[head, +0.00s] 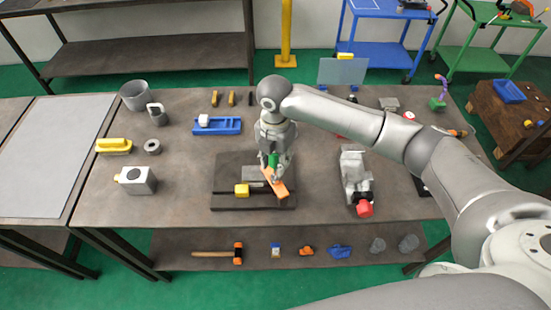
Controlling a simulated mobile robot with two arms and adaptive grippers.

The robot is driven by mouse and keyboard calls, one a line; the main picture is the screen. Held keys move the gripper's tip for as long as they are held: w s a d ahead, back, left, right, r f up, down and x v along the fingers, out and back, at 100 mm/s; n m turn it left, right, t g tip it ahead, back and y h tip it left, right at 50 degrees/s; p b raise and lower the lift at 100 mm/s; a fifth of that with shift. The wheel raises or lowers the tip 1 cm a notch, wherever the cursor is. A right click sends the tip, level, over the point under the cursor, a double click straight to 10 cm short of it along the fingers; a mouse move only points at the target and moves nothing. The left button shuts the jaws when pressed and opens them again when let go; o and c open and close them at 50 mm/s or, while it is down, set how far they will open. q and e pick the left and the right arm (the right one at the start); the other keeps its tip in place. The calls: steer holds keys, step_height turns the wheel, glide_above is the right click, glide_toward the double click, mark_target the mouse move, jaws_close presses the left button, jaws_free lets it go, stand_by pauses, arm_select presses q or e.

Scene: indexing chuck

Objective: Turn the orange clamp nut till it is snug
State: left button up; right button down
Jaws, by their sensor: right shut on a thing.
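A dark fixture plate (228,172) lies on the middle of the workbench. My right gripper (274,176) points down over the fixture and is shut on the orange piece. The gripper partly hides the orange piece's upper end and whatever lies under it. A green part (272,160) shows between the fingers. How snug the nut sits cannot be seen. My left gripper is not in view.
A grey machine vise-like unit with a red knob (364,209) stands right of the fixture. A blue tray (217,126) lies behind left. A grey block (138,180) and a yellow-handled tool (114,146) are at left. The bench (185,190) is clear just left of the fixture.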

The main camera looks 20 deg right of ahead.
steer(key=shift+m, duration=1.7)
steer(key=shift+m, duration=0.5)
steer(key=shift+n, duration=0.4)
steer(key=shift+r, duration=0.75)
steer(key=shift+r, duration=2.5)
